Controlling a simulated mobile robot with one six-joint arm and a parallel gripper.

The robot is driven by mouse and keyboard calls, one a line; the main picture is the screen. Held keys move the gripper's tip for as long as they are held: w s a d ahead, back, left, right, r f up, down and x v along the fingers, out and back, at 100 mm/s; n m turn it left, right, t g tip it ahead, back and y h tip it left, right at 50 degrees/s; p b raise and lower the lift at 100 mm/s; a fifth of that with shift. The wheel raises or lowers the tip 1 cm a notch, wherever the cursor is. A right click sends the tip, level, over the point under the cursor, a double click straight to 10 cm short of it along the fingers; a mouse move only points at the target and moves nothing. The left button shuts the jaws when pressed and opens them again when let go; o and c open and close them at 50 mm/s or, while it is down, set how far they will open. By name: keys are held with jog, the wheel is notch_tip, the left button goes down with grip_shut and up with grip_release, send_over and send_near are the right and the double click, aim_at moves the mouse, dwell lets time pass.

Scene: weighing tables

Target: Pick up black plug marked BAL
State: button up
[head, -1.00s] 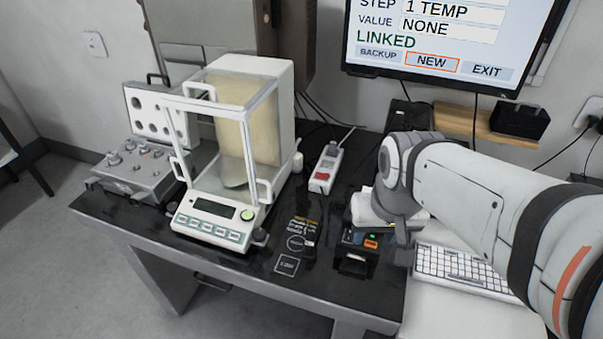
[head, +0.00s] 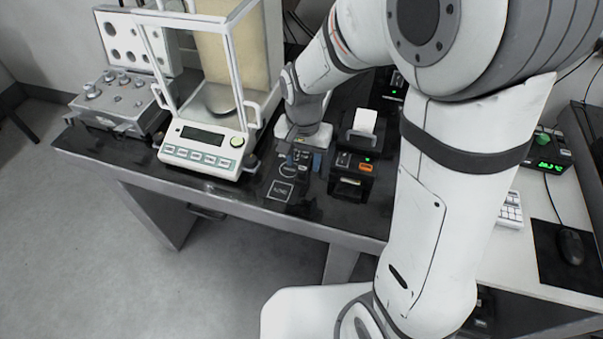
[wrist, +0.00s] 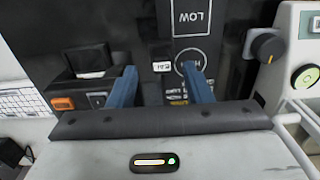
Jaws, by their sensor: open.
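A small white label, apparently reading BAL upside down, shows on the black plug (wrist: 161,66) in the wrist view. The dark body of the plug blends into the black tabletop. My gripper (wrist: 159,70) points down over it, with its two blue fingers apart, one on each side of the label. No contact can be seen. In the head view my gripper (head: 303,159) is just above the tabletop, between the balance and the small black printer, and the plug cannot be made out clearly there.
The white balance (head: 203,158) with its glass case stands left of my gripper, and the black printer (head: 353,176) stands close on its right. Outlined table markings (head: 282,192) lie near the front edge. A grey knob box (head: 118,98) is at far left.

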aim_at(303, 168)
notch_tip(303, 168, down, 4)
jog(key=shift+w+f, duration=0.1)
jog(key=shift+w, duration=0.05)
jog(key=shift+c, duration=0.3)
grip_shut()
